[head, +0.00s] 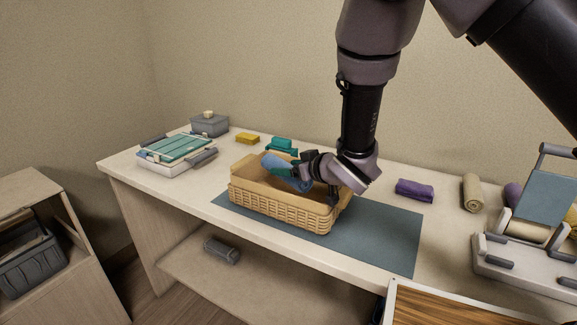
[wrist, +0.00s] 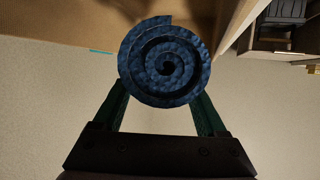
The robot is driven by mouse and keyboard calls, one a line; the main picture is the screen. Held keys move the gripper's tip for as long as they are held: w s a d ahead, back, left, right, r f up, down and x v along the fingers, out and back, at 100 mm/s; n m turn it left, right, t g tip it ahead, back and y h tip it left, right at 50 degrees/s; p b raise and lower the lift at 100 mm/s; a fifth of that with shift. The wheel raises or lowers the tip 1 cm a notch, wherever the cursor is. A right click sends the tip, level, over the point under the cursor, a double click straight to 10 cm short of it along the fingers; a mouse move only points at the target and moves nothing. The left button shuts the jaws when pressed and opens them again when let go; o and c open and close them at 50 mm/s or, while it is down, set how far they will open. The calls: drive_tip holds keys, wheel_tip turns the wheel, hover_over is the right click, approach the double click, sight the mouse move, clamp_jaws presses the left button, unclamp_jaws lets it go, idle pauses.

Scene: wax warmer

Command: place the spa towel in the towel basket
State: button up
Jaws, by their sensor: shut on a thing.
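A blue rolled spa towel (head: 284,170) is held in my gripper (head: 296,170), over the tan woven towel basket (head: 280,207). The towel's lower part looks to be at or just below the basket's rim; I cannot tell whether it touches the basket. In the wrist view the towel's spiral end (wrist: 165,62) faces me, between the two green fingers of my gripper (wrist: 165,92). My gripper comes in from the basket's right side. The basket stands upright on a blue-grey mat (head: 385,235), and its inside is partly hidden.
A grey box (head: 210,125), a yellow block (head: 247,138) and a teal-topped tray (head: 178,150) are at the back left. A purple towel (head: 414,190) and a beige roll (head: 472,193) lie to the right, near a white stand (head: 530,265). The mat's right part is clear.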

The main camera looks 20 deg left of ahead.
drive_tip(key=o, duration=1.5)
drive_tip(key=shift+o, duration=0.2)
drive_tip(key=shift+d+r, duration=0.1)
drive_tip(key=shift+r, duration=0.35)
drive_tip(key=v, duration=1.2)
drive_tip(key=w+d+r+m+t+h, duration=0.3)
drive_tip(key=w+d+r+m, duration=0.25)
drive_tip(key=w+d, duration=0.4)
drive_tip(key=w+d+r+m+h, duration=0.2)
drive_tip(key=d+r, duration=0.2)
drive_tip(key=d, duration=0.4)
drive_tip(key=w+d+r+m+h, duration=0.2)
drive_tip(key=w+d+r+m, duration=0.15)
drive_tip(key=d, duration=0.45)
drive_tip(key=s+d+r+m+g+h, duration=0.1)
drive_tip(key=s+d+r+m, duration=0.1)
drive_tip(key=s+d+r, duration=0.3)
drive_tip(key=s+d+r+m+h, duration=0.1)
drive_tip(key=s+d+r, duration=0.1)
drive_tip(key=d, duration=0.6)
drive_tip(key=s+d+r+m, duration=0.1)
drive_tip(key=s+d, duration=0.1)
drive_tip(key=s, duration=0.3)
drive_tip(key=s+d+r+m+g+h, duration=0.1)
drive_tip(key=s+d+r, duration=0.1)
drive_tip(key=s, duration=0.3)
drive_tip(key=shift+s+d+r+m, duration=0.3)
drive_tip(key=shift+d+m, duration=0.1)
drive_tip(key=shift+d, duration=0.25)
